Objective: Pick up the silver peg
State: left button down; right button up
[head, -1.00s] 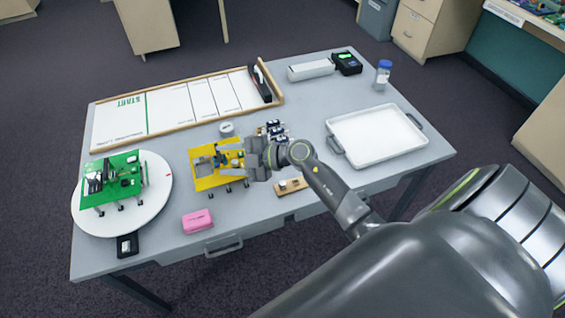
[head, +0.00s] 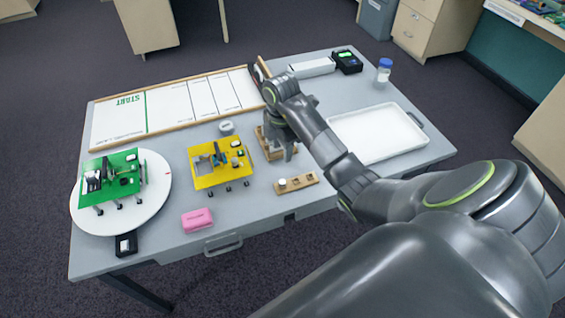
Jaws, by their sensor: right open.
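A small wooden block (head: 300,184) lies near the table's front edge, right of the yellow board. A short pale silver stub (head: 282,184), which looks like the silver peg, stands at its left end. My right gripper (head: 282,152) points down over a wooden rack (head: 264,146) behind that block. Its jaws are open, and it hides most of the rack and whatever stands in it. It is apart from the pale stub. My left gripper is not in view.
The yellow board (head: 218,180) on legs stands left of the rack. A green board (head: 112,190) stands on a white turntable (head: 158,200). A pink case (head: 197,220) is at the front. A white tray (head: 375,133) is at right, and a framed START board (head: 170,112) is at the back.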

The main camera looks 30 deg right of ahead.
jog(key=b, duration=1.1)
send_over(282, 181)
jog(key=shift+s+a+f, duration=0.1)
jog(key=shift+s+f, duration=0.05)
jog(key=shift+f, duration=2.85)
jog(key=shift+s+a+f, duration=0.1)
jog(key=shift+s+f, duration=0.05)
jog(key=shift+f, duration=2.85)
jog(key=f+b, duration=0.1)
jog(key=b, duration=0.1)
jog(key=f+b, duration=0.1)
jog(key=shift+w+d+f, duration=0.2)
jog(key=shift+d+f, duration=0.05)
jog(key=shift+f, duration=0.1)
jog(key=shift+f+p, duration=0.35)
jog(key=shift+p, duration=0.1)
jog(key=shift+f, duration=0.45)
jog(key=shift+c, duration=0.5)
grip_shut()
